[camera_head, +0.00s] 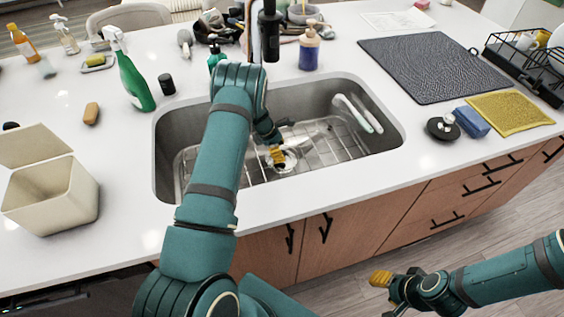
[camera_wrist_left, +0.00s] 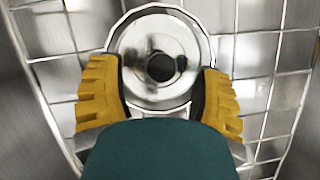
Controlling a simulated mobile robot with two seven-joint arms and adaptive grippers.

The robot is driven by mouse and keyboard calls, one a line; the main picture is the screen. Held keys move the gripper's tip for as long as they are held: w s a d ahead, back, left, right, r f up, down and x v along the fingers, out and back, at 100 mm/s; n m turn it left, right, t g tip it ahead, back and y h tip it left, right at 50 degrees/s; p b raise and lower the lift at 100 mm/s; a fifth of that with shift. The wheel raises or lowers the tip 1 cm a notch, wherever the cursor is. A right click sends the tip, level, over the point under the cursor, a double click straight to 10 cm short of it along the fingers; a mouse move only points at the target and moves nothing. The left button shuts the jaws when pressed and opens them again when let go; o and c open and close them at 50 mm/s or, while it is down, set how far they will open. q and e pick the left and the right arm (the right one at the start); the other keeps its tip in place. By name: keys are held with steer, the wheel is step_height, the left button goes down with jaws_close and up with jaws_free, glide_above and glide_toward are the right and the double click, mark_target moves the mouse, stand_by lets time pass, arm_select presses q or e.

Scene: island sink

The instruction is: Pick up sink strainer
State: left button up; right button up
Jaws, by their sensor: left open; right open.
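A round shiny metal piece, which looks like the sink strainer (camera_head: 286,164), sits at the drain in the sink (camera_head: 330,135). In the left wrist view the strainer (camera_wrist_left: 160,32) has a wide rim and a dark centre. My left gripper (camera_head: 277,156) reaches down into the sink. In the left wrist view its yellow fingers (camera_wrist_left: 160,78) are open, one on each side of the strainer's lower part. I cannot tell whether they touch it. My right gripper (camera_head: 380,280) is open and empty, in front of the cabinets, away from the sink.
A wire rack (camera_head: 335,142) lines the sink floor, and white-green utensils (camera_head: 358,113) lean at its right. A green spray bottle (camera_head: 133,78) and soap dispenser (camera_head: 309,47) stand behind. A black disc with a knob (camera_head: 441,129) and blue sponge (camera_head: 471,122) lie right.

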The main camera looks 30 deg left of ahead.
mark_target(293, 160)
arm_select(q)
steer(key=x, duration=0.3)
steer(key=shift+s+f, duration=0.1)
jaws_close()
stand_by(0.4)
